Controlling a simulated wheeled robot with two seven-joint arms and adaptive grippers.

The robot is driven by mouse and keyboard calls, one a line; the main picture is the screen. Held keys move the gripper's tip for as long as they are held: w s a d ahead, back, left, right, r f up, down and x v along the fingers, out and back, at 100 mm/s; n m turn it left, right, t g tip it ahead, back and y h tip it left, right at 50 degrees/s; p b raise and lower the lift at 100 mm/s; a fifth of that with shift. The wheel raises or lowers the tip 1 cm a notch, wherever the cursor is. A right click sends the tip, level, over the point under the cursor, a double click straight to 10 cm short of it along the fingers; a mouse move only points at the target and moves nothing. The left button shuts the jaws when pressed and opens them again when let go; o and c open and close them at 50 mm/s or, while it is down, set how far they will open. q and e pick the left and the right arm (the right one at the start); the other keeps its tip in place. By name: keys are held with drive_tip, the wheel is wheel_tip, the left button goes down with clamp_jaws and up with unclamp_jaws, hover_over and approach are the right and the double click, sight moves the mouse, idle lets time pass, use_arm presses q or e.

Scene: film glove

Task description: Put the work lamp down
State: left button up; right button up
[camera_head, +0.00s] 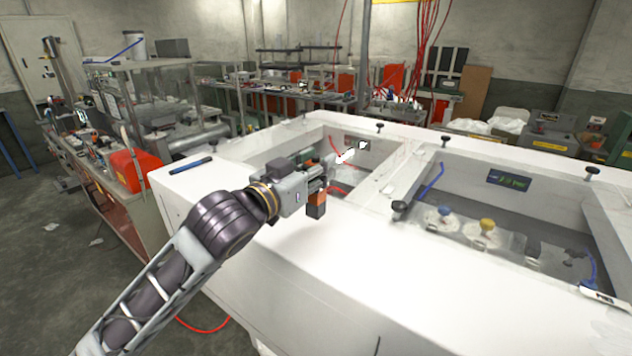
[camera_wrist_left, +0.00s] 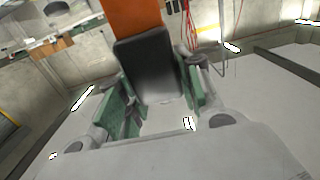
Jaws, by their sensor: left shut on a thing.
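The work lamp, an orange and black block (camera_head: 316,210), is in my left gripper (camera_head: 322,186) near the middle of the head view. The gripper is shut on it, and the lamp's lower end points down over the white top of the large box (camera_head: 290,265). I cannot tell whether the lamp touches that surface. In the left wrist view the lamp (camera_wrist_left: 145,60) shows as an orange part and a dark part between the green-sided fingers (camera_wrist_left: 155,100). My right gripper is not in view.
Black knobs (camera_head: 401,207) stand along the rims. A dark blue pen-like thing (camera_head: 190,165) lies at the left corner. The front white surface is mostly clear.

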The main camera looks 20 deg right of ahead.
use_arm(q)
drive_tip(key=shift+f, duration=1.8)
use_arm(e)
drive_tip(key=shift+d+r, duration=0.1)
use_arm(q)
drive_tip(key=shift+f, duration=0.1)
drive_tip(key=o, duration=1.2)
drive_tip(key=b+v, duration=0.1)
drive_tip(key=v, duration=1.1)
drive_tip(key=shift+s+b, duration=0.1)
drive_tip(key=shift+b, duration=0.25)
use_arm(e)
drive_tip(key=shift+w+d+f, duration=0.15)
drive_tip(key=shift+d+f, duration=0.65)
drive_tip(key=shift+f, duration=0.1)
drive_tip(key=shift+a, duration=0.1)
